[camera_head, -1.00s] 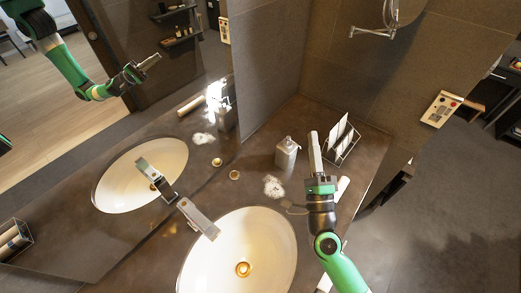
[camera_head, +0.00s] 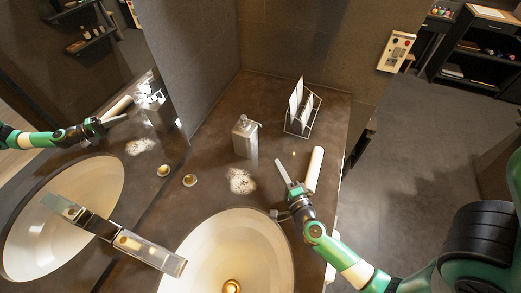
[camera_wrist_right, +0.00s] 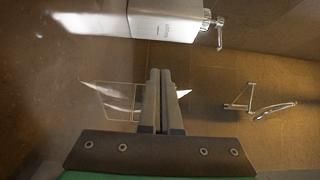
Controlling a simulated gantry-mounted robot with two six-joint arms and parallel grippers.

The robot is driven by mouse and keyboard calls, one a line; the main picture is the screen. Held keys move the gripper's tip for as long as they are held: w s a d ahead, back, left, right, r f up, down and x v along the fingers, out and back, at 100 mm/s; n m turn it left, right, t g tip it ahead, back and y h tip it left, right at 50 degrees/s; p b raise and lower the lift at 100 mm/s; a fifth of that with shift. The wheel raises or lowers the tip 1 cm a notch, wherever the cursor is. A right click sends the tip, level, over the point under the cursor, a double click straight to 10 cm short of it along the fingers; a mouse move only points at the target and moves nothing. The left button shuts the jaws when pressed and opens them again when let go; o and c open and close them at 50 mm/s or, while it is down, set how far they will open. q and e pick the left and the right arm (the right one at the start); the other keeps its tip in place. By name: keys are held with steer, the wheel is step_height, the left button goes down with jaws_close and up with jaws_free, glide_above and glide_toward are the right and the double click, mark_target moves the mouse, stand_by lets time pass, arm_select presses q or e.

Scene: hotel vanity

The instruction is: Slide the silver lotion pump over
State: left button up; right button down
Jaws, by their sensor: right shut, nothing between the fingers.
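The silver lotion pump (camera_head: 245,138) stands upright on the dark vanity counter (camera_head: 215,120), behind the sink. In the right wrist view its body (camera_wrist_right: 165,20) lies across the top, with its nozzle at the right. My right gripper (camera_head: 281,165) is low over the counter, to the front right of the pump. Its fingers are together and empty, with a gap between them and the pump. The shut fingers also show in the right wrist view (camera_wrist_right: 160,75). My left gripper is not in view; the arm at the left is a mirror reflection.
A wire rack with white cards (camera_head: 302,110) stands behind right of the pump. A white cylinder (camera_head: 315,168) lies just right of my gripper. Counter left of the pump is clear.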

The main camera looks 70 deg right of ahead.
mark_target(256, 140)
steer(key=x, duration=0.6)
steer(key=shift+d, duration=0.1)
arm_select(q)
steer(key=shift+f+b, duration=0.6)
arm_select(e)
steer(key=shift+w+d, duration=0.1)
steer(key=shift+w, duration=2.15)
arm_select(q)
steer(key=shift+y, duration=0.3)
